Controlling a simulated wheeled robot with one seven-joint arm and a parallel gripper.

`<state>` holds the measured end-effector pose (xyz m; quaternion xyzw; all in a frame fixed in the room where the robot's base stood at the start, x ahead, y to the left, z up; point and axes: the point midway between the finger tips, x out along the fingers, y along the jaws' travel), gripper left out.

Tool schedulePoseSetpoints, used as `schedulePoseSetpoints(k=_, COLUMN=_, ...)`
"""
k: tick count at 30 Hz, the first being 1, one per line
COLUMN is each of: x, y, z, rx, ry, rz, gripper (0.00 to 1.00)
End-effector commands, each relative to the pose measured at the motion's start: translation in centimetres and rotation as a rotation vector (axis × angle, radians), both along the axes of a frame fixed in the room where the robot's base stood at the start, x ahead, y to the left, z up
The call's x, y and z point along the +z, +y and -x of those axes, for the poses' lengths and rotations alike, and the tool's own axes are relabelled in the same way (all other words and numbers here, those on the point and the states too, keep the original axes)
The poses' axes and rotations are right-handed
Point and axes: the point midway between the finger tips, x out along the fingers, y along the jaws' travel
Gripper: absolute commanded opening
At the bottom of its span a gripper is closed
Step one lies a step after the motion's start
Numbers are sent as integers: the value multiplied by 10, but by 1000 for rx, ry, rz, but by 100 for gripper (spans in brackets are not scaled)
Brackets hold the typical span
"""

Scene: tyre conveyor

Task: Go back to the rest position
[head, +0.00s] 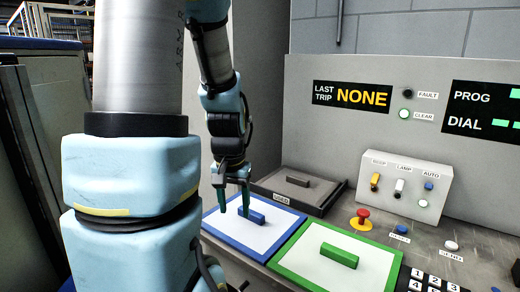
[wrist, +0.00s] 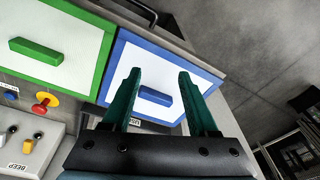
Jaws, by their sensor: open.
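My gripper (head: 234,207) is open, its green fingers pointing down over the left part of a blue-framed white panel (head: 216,228). A blue block (head: 251,215) lies on that panel, close to the right finger in the head view. In the wrist view the open fingers (wrist: 160,75) show with the blue block (wrist: 155,96) in the gap between them, beyond the fingers. Nothing is held between the fingers. I cannot tell the exact height of the fingertips above the panel. My arm hides part of the left side.
A green-framed panel (head: 302,278) with a green block (head: 339,255) lies to the right. A dark lidded box (head: 318,202) stands behind. A red button (head: 362,215), a switch box (head: 404,190) and a keypad (head: 432,282) are on the console. A grey cabinet (head: 62,95) stands left.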

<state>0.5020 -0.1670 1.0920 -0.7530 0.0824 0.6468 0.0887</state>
Motion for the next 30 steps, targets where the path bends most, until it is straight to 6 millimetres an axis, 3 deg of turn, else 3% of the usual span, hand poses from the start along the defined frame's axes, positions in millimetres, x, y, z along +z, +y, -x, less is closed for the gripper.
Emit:
schedulePoseSetpoints(k=6, x=18, y=7, z=28, rx=153, ry=-87, rz=43, gripper=60)
schedulePoseSetpoints(k=9, x=-13, y=5, z=28, rx=143, ry=-62, rz=40, gripper=60)
schedulePoseSetpoints(k=21, x=-87, y=4, z=40, rx=142, ry=1, rz=31, gripper=60)
schedulePoseSetpoints(k=30, x=-94, y=4, z=43, rx=141, ry=14, rz=29, gripper=60)
